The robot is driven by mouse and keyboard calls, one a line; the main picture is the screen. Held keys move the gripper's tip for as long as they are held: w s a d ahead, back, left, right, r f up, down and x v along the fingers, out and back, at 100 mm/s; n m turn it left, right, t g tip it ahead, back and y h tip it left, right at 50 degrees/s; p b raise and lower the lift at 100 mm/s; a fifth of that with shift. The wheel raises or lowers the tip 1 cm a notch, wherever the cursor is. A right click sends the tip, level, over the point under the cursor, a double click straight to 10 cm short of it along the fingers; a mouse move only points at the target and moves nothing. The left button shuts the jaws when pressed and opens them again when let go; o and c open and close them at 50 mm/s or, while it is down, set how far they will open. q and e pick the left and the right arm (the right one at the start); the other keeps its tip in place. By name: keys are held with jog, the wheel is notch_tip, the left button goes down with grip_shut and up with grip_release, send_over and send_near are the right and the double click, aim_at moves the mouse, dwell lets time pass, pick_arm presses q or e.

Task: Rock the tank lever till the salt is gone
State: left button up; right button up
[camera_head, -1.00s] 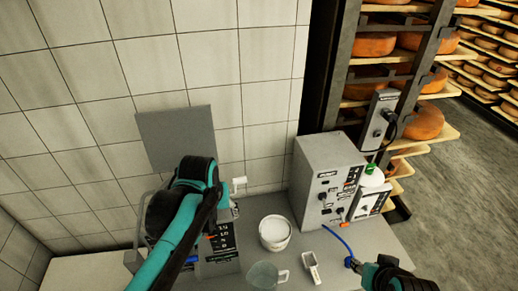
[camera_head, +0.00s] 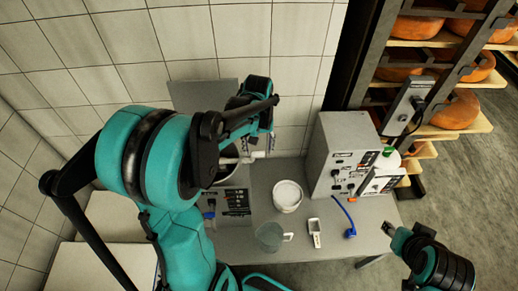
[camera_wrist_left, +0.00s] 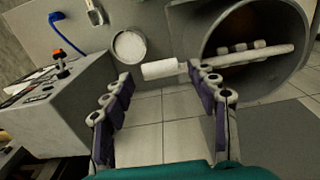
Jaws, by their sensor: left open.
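The tank (camera_wrist_left: 301,18) is a round grey vessel at the right of the left wrist view, with a pale bar carrying several knobs inside its mouth. Its white lever handle (camera_wrist_left: 160,69) sticks out to the left of the rim. In the head view the lever (camera_head: 257,154) shows below my left gripper (camera_head: 262,118), and my arm hides most of the tank. In the left wrist view my left gripper (camera_wrist_left: 163,76) is open, its fingers either side of the handle, which appears untouched. Salt is not clearly visible. My right gripper (camera_head: 398,238) is at the lower right, away from the tank.
A white tub (camera_head: 288,195), a clear jug (camera_head: 270,236) and a scoop (camera_head: 315,232) stand on the grey table. A grey control box (camera_head: 340,160) and blue hose (camera_head: 346,214) are to their right. A cheese rack (camera_head: 440,85) stands behind at right.

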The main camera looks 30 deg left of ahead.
pick_arm(q)
jog(key=shift+s+f, duration=0.1)
jog(key=shift+f, duration=0.55)
grip_shut()
jog(key=shift+a, duration=0.1)
